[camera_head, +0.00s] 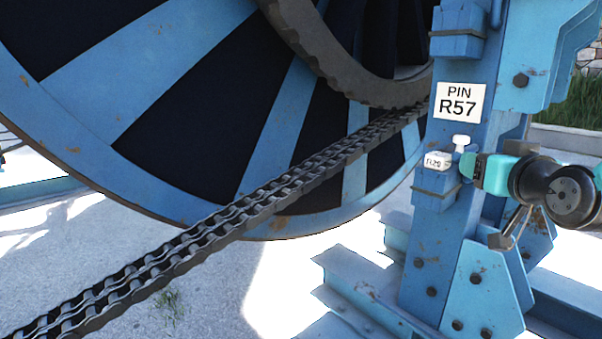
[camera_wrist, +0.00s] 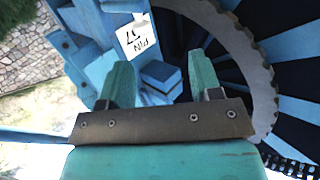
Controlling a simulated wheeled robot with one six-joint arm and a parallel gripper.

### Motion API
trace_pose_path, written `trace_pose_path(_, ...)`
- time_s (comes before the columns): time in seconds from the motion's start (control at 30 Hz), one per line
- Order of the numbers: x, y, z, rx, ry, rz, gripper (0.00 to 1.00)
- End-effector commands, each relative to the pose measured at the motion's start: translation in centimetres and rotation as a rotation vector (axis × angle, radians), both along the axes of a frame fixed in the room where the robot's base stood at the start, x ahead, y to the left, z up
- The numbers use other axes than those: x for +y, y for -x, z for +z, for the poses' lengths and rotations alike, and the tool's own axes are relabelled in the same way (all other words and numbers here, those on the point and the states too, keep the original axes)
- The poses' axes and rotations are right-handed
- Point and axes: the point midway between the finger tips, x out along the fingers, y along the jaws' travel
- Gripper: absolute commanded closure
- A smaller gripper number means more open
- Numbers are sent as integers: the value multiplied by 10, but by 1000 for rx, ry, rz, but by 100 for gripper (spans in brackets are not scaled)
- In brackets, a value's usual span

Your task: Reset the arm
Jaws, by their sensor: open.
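My gripper (camera_head: 474,168) is at the right in the head view, with its teal fingers beside the blue post (camera_head: 455,60). In the wrist view my gripper (camera_wrist: 160,72) has its two teal fingers spread apart, with nothing held between them. A small white tag (camera_head: 437,160), which seems to read R29, sits on a blue bracket (camera_head: 435,193) on the post. A white knob (camera_head: 461,142) stands just behind the tag, near the fingertips. I cannot tell whether the fingers touch the knob. In the wrist view a blue block (camera_wrist: 160,80) shows beyond the fingers.
A sign (camera_head: 460,102) reading PIN R57 is on the post. Another blue bracket (camera_head: 458,46) is above it. A large blue reel (camera_head: 190,60) with a toothed ring (camera_head: 330,65) and a chain (camera_head: 210,228) fills the left. Blue base beams (camera_head: 350,290) lie on pale ground.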

Motion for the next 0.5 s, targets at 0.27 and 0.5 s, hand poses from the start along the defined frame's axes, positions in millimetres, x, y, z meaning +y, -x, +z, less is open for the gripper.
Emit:
trace_pose_path(0.27, 143, 69, -30, 616, -91, 448, 42)
trace_pose_path(0.5, 199, 184, -38, 1114, 30, 761, 42)
